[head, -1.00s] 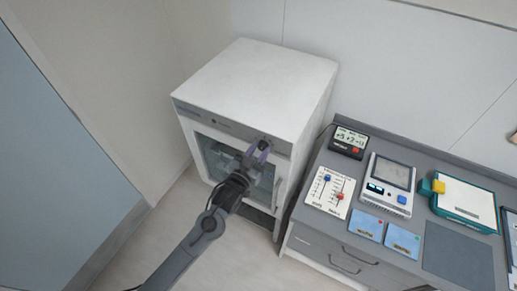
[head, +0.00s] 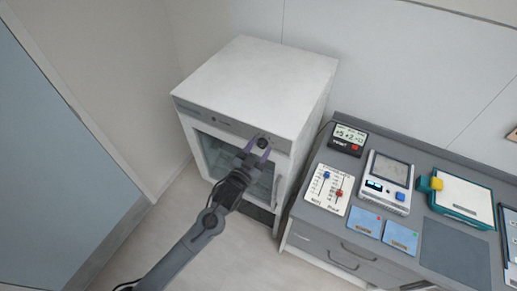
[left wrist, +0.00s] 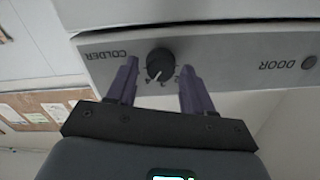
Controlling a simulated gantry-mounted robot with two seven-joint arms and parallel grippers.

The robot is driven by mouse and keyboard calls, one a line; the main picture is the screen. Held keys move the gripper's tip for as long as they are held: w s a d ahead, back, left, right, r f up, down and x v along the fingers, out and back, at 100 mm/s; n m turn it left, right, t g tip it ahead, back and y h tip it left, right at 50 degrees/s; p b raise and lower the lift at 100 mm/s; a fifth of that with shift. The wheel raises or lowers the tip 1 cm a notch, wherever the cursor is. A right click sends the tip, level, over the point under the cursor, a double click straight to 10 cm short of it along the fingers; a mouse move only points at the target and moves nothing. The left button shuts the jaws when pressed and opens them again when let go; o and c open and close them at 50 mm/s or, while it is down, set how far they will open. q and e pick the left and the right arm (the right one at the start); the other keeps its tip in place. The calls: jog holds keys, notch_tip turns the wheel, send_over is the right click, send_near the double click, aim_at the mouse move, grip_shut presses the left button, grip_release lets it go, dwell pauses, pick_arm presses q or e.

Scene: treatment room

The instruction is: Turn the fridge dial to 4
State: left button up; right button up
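The fridge (head: 255,85) is a white box with a glass door and a grey control strip along its top front edge. Its dial (left wrist: 160,64) is a round black knob on that strip, beside the word COLDER; a pale pointer mark shows, but the numbers are too small to read. The dial also shows in the head view (head: 262,142). My left gripper (left wrist: 158,82) is open, its two purple fingers apart with the dial between and just beyond their tips. It also shows in the head view (head: 258,150) in front of the strip. My right gripper is not in view.
A DOOR button (left wrist: 308,62) sits on the same strip. A grey counter (head: 455,255) right of the fridge carries a timer (head: 347,139), a slider panel (head: 328,190), a screen device (head: 387,183) and a teal clipboard (head: 465,198). Floor in front of the fridge is clear.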

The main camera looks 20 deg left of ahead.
pick_arm(q)
jog(key=shift+o, duration=0.4)
jog(key=shift+s+a, duration=0.1)
jog(key=shift+s, duration=0.45)
jog(key=s+a+b, duration=0.1)
jog(key=s, duration=0.8)
jog(key=shift+s+b, duration=0.3)
jog(key=shift+s, duration=0.05)
